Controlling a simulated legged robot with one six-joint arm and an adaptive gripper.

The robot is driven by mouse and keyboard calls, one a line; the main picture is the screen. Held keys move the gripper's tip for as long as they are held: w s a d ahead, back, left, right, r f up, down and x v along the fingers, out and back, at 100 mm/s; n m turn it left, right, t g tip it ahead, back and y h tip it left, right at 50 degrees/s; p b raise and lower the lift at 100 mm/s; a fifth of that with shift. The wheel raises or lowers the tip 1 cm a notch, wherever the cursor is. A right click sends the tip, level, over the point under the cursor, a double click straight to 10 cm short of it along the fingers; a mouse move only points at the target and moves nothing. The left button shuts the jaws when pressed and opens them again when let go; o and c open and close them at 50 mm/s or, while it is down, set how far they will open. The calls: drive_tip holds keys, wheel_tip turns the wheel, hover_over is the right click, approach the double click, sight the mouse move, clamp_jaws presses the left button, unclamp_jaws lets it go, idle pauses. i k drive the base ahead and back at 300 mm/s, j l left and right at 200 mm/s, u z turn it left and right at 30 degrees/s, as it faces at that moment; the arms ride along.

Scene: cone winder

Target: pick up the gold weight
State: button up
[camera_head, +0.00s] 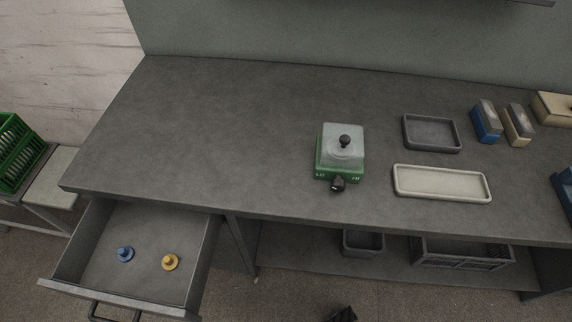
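The gold weight (170,262) stands upright with its knob up inside the open drawer (140,225) at the lower left. A blue weight (125,254) of similar shape stands a little to its left, apart from it. A small dark shape (343,314) at the bottom edge, well right of the drawer, looks like the tip of my gripper. Most of it is cut off, so its opening is hidden. Nothing touches the gold weight.
The grey bench (230,130) stands above the drawer; its left half is bare. On it are a green device (327,162), a dark tray (432,147), a cream tray (410,193) and several blocks. The drawer walls surround the weights. A green crate (15,160) is at far left.

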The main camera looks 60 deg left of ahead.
sight(170, 262)
drive_tip(key=k+l+u, duration=0.25)
drive_tip(key=k+u, duration=0.1)
drive_tip(key=u, duration=3.45)
drive_tip(key=z, duration=0.5)
drive_tip(key=i+j+z, duration=0.2)
drive_tip(key=i+j, duration=0.25)
drive_tip(key=i+j+z, duration=0.15)
drive_tip(key=i+j, duration=0.25)
drive_tip(key=j, duration=0.25)
